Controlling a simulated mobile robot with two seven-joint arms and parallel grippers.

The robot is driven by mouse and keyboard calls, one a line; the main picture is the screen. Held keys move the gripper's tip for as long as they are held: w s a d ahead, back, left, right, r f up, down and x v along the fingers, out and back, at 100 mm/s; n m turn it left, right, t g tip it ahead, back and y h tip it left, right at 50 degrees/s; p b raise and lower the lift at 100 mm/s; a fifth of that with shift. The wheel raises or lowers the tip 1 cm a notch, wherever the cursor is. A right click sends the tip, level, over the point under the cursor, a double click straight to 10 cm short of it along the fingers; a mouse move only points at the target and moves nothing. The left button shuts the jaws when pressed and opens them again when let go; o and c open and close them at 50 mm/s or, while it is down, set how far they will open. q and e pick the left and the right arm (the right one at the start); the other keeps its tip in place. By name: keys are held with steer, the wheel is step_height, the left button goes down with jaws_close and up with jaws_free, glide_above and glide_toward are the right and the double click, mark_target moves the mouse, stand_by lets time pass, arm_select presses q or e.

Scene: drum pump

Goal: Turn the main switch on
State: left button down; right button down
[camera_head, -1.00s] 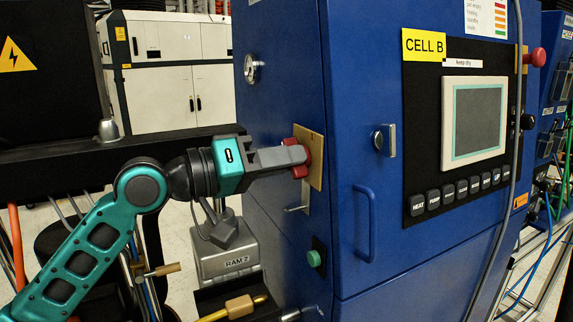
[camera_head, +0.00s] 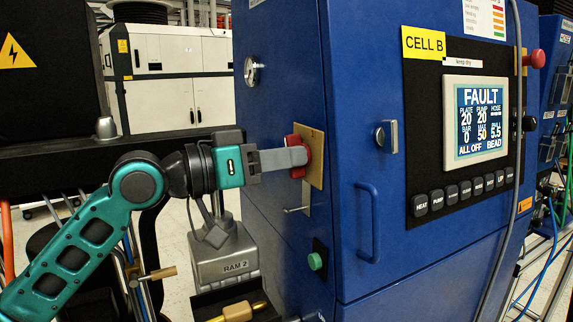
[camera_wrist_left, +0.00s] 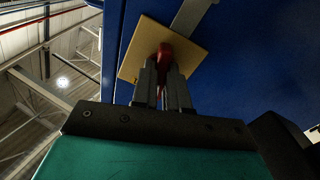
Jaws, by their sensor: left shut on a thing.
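The main switch is a red rotary handle (camera_head: 300,155) on a yellow plate (camera_head: 315,170) on the left side of the blue cabinet. My left gripper (camera_head: 296,157) is shut on the red handle, its fingers reaching in from the left. In the left wrist view the red handle (camera_wrist_left: 165,55) sits between the two grey fingers (camera_wrist_left: 163,85), in front of the yellow plate (camera_wrist_left: 135,50). The cabinet's screen (camera_head: 481,115) is lit and reads FAULT, with ALL OFF and BEAD below. My right gripper is not in view.
A grey hasp (camera_head: 298,208) sticks out below the plate, and a green button (camera_head: 316,261) sits lower. A blue door handle (camera_head: 367,222) and a latch (camera_head: 386,137) are on the front. A grey RAM 2 box (camera_head: 222,258) stands below my left arm.

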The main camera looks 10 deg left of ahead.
arm_select(q)
steer(key=shift+m, duration=0.7)
steer(key=shift+m+b, duration=0.6)
steer(key=shift+m, duration=0.5)
steer(key=c, duration=1)
jaws_free()
steer(key=shift+b+v, duration=1.7)
steer(key=shift+v, duration=2.8)
